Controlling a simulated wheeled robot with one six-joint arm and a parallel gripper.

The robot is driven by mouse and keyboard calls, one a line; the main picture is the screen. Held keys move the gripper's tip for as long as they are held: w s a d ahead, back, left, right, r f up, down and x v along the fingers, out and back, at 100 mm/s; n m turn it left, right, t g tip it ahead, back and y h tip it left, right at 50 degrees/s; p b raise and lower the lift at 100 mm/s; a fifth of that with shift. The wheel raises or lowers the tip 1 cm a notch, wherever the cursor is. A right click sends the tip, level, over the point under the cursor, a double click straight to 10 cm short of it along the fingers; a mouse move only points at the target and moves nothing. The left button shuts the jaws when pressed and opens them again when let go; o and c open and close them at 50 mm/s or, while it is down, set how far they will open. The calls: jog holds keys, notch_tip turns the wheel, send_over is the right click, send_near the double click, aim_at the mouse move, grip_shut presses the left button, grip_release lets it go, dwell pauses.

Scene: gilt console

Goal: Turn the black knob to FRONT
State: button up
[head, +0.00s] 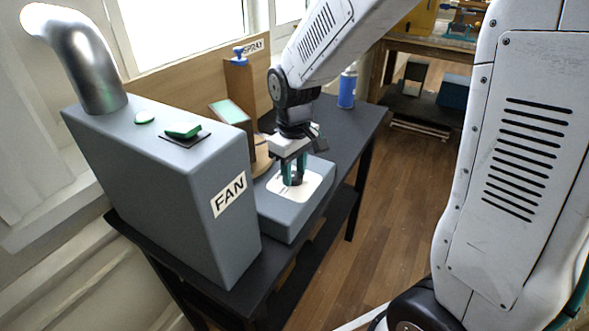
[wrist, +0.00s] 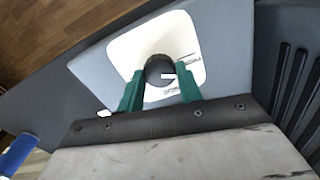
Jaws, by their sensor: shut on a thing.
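The black knob (wrist: 158,67) sits on a white label plate (wrist: 127,50) on top of a low grey box (head: 297,222). My gripper (wrist: 160,90) points down over it, with its green fingers on either side of the knob, shut on it. A white pointer mark shows on the knob in the wrist view, pointing to the right of that picture. Small printing on the plate shows to the right and below the knob, too small to read. In the head view my gripper (head: 293,172) hides most of the knob.
A large grey FAN box (head: 190,190) with a metal pipe (head: 80,55) stands left of the low box. The dark table (head: 365,120) has free room at the right.

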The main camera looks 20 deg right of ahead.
aim_at(294, 175)
jog(key=n, duration=0.5)
dwell(0.6)
jog(key=o, duration=1)
jog(key=shift+r, duration=0.1)
notch_tip(294, 175, up, 8)
jog(key=shift+f, duration=0.15)
